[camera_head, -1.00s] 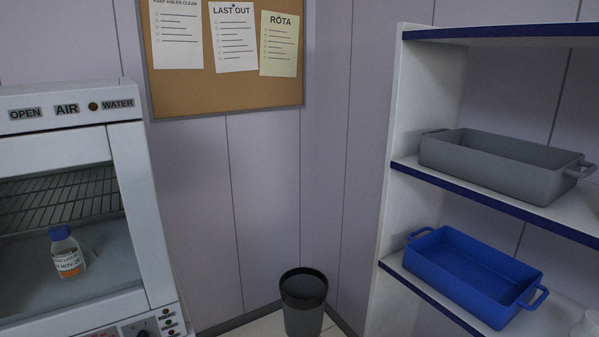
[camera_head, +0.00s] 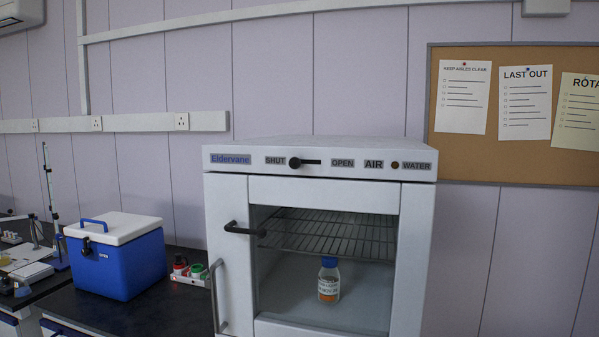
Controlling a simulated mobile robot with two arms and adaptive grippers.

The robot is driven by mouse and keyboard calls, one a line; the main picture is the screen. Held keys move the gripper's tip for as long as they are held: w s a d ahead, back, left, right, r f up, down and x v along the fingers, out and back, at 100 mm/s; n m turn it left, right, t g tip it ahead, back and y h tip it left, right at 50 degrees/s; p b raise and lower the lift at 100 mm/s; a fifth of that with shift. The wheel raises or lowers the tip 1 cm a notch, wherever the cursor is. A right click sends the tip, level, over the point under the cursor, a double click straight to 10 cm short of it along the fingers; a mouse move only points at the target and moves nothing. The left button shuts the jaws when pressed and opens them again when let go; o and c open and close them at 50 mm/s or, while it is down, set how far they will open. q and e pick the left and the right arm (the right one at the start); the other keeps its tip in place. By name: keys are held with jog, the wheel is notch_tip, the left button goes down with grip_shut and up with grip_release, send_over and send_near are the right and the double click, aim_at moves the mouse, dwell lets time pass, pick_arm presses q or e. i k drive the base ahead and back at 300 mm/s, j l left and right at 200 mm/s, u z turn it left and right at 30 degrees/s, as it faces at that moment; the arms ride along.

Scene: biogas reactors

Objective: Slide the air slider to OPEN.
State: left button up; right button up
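The air slider (camera_head: 304,162) is a small black knob with a short bar on the top front panel of the white incubator cabinet (camera_head: 419,240). Its knob sits close to the SHUT label (camera_head: 275,161), with its bar pointing right toward the OPEN label (camera_head: 342,163). The AIR label (camera_head: 374,164) is farther right. The cabinet's glass door appears closed, with a black handle (camera_head: 243,230) at its left. Neither of my grippers shows in the head view.
Inside the cabinet are a wire rack (camera_head: 330,236) and a blue-capped bottle (camera_head: 328,281). A blue cooler box (camera_head: 117,262) and a small tray of vials (camera_head: 190,271) stand on the dark bench (camera_head: 165,312) at left. A notice board (camera_head: 470,160) hangs at right.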

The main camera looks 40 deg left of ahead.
aim_at(295, 163)
jog(key=u, duration=1.2)
